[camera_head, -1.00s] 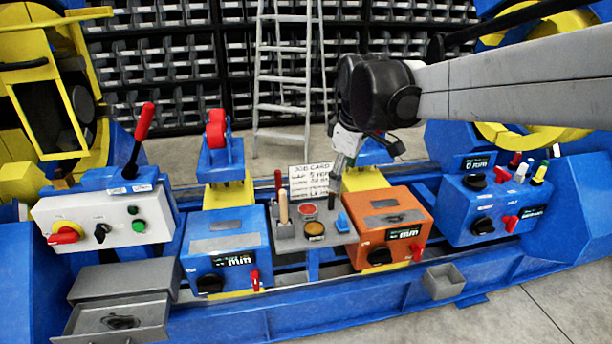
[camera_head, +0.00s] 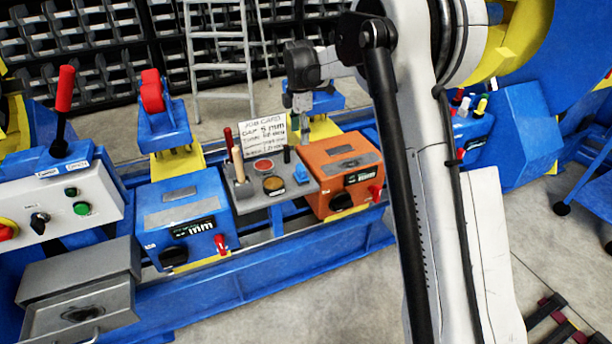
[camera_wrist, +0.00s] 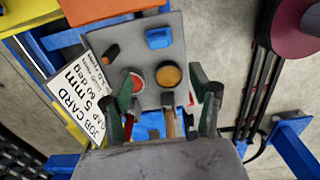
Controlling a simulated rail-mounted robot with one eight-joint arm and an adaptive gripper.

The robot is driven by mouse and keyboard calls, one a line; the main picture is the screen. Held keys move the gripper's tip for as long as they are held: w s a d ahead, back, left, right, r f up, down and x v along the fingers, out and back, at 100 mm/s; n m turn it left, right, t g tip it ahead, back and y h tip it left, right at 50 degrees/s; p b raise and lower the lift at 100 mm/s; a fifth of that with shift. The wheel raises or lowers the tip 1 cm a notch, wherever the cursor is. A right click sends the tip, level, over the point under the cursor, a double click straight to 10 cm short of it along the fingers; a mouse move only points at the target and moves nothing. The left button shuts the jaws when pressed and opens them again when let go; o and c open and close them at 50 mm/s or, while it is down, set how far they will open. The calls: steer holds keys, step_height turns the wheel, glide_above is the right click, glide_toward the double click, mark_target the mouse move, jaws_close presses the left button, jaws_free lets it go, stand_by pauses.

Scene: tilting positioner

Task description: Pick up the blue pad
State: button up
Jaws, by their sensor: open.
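The blue pad (camera_head: 301,174) is a small block on the right part of a grey tray (camera_head: 262,205). In the wrist view the blue pad (camera_wrist: 159,38) lies near the tray's far edge, ahead of the fingers and apart from them. My gripper (camera_head: 303,125) hangs above the back of the tray, pointing down; its fingertips are hard to make out there. In the wrist view my gripper (camera_wrist: 165,92) is open, with its two dark fingers spread wide and nothing held.
Red (camera_head: 263,165) and amber (camera_head: 274,184) round pots sit beside the pad. A wooden-handled tool (camera_head: 239,168) stands at the tray's left. A job card (camera_head: 263,137) stands behind. An orange box (camera_head: 340,165) and a blue box (camera_head: 184,215) flank the tray.

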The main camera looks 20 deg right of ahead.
mark_target(301, 166)
steer(key=f+b, duration=0.1)
steer(key=f, duration=0.4)
steer(key=f+b, duration=0.1)
steer(key=f, duration=0.4)
steer(key=f+b, duration=0.1)
steer(key=f, duration=0.4)
steer(key=shift+w+d+b, duration=0.2)
steer(key=shift+w+b, duration=0.05)
steer(key=shift+b, duration=0.1)
steer(key=c, duration=1.3)
steer(key=shift+r+p, duration=0.3)
steer(key=shift+r, duration=0.5)
step_height(301, 166, up, 3)
steer(key=shift+f+p, duration=0.15)
steer(key=shift+p, duration=0.3)
steer(key=s+a+r, duration=0.2)
steer(key=a, duration=0.1)
steer(key=s+a+r+p, duration=0.1)
steer(key=s+a+r, duration=0.1)
steer(key=a, duration=0.1)
steer(key=s+a+r+p, duration=0.1)
steer(key=s+a+r, duration=0.1)
steer(key=a, duration=0.1)
steer(key=shift+s+a+r, duration=0.3)
steer(key=shift+s+r, duration=0.05)
steer(key=shift+r, duration=0.05)
